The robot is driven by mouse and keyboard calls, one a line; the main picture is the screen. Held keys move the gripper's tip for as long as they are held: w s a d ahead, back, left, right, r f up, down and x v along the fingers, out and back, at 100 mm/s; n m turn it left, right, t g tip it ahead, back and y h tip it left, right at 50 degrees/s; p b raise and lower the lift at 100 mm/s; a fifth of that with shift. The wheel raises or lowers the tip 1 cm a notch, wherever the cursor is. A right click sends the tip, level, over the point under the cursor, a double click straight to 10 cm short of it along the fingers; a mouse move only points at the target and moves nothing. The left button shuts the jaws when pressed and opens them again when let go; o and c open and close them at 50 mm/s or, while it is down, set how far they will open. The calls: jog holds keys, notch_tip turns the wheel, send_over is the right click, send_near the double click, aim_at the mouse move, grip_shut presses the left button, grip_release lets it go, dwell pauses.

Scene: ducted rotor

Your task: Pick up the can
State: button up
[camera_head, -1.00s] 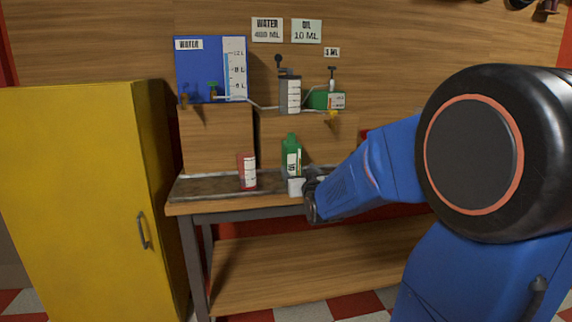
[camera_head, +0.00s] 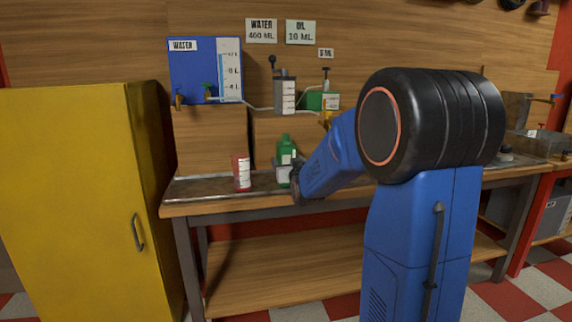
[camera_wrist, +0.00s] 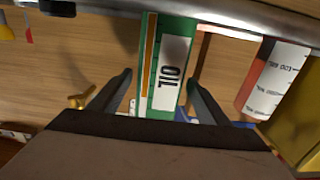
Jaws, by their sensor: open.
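A green container labelled OIL (camera_head: 284,148) stands upright on the workbench. In the wrist view it (camera_wrist: 172,65) appears upside down between the two fingers of my open gripper (camera_wrist: 160,85). I cannot tell how deep it sits between them; gaps show at its sides. A red can with a white label (camera_head: 241,174) stands on the bench, left of the green container. It also shows at the right of the wrist view (camera_wrist: 272,82), outside the fingers. In the head view my gripper (camera_head: 294,182) is low at the green container, with the fingers mostly hidden by my arm.
The workbench (camera_head: 205,188) has a raised metal edge. Behind stand wooden boxes (camera_head: 210,138) with a blue water tank (camera_head: 195,70), a grey measuring vessel (camera_head: 285,95) and thin pipes. A yellow cabinet (camera_head: 65,190) stands at left. The bench left of the red can is clear.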

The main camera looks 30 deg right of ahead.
jog(key=x, duration=0.3)
jog(key=shift+w+d, duration=0.15)
jog(key=shift+w, duration=0.15)
jog(key=c, duration=1.7)
jog(key=shift+r, duration=0.15)
